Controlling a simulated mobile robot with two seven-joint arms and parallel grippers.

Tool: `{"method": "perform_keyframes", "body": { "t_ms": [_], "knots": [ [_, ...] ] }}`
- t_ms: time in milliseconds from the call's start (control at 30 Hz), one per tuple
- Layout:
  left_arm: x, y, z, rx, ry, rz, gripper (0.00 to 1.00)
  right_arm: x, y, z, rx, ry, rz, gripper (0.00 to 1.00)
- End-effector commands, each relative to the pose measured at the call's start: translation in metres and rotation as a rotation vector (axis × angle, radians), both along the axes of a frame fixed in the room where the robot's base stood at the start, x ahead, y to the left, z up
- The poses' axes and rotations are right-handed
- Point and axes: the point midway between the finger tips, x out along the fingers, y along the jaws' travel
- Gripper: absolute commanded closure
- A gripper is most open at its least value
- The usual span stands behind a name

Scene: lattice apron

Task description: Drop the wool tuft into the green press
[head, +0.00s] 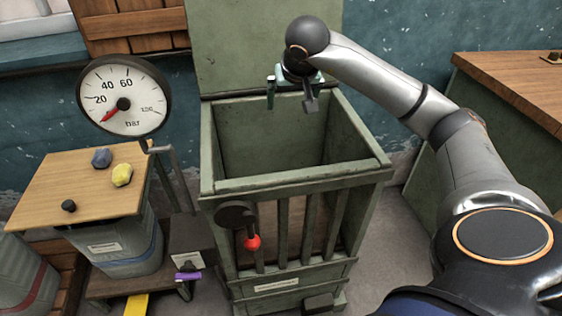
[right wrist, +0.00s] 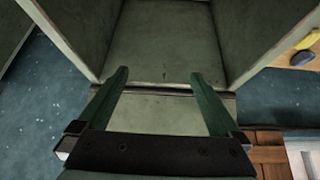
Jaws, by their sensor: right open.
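The green press (head: 290,183) stands in the middle of the head view, its tall box open at the top. My right gripper (head: 291,97) hangs over the back of the opening with its fingers apart and nothing between them. In the right wrist view the two fingers (right wrist: 162,88) are spread before the press's inner walls (right wrist: 165,45); I see no tuft in the part shown. A yellow tuft-like lump (head: 122,175) and a blue-grey one (head: 101,158) lie on a wooden board at left; I cannot tell which is the wool tuft. My left gripper is out of view.
A pressure gauge (head: 125,97) stands left of the press. The wooden board (head: 60,190) also bears a small black knob (head: 68,206). A red-knobbed lever (head: 252,242) is on the press's front. A wooden-topped counter (head: 515,85) is at right.

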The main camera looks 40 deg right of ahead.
Motion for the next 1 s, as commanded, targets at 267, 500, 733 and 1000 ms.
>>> {"method": "perform_keyframes", "body": {
  "t_ms": [267,500,733,1000],
  "knots": [
    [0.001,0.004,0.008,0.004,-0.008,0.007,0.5,-0.028,0.018,0.056,0.0,-0.006,0.001,0.0],
    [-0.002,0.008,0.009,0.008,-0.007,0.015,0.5,-0.043,0.027,0.081,0.0,-0.002,0.0,0.0],
    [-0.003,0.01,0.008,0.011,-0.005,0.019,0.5,-0.046,0.028,0.084,0.0,0.0,-0.001,0.0],
    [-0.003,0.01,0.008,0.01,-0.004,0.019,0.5,-0.046,0.028,0.084,0.0,0.0,-0.001,0.0]
  ]
}}
